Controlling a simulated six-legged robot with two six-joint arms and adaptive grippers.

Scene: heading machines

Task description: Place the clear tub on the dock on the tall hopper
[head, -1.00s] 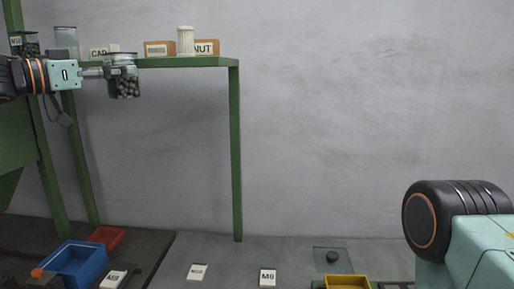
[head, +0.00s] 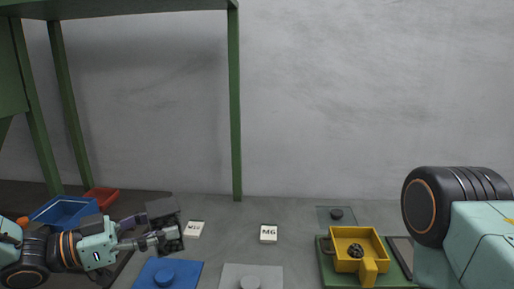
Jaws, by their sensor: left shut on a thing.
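My left gripper (head: 158,240) is at the lower left, shut on what looks like the clear tub (head: 165,208). The tub shows as a dark, tilted shape, partly covered by the fingers, and its contents cannot be made out. It is above the grey floor, left of the white cards. Part of a green structure (head: 12,90), possibly the tall hopper, shows at the left edge. I cannot make out its dock. My right gripper is out of view.
A blue pad (head: 188,272) and grey pad (head: 236,271) with knobs lie in front. A clear pad (head: 324,216) and yellow tray (head: 345,236) on a green base (head: 328,266) lie right. A blue bin (head: 50,207), red tray (head: 104,195) and green post (head: 236,110) stand behind.

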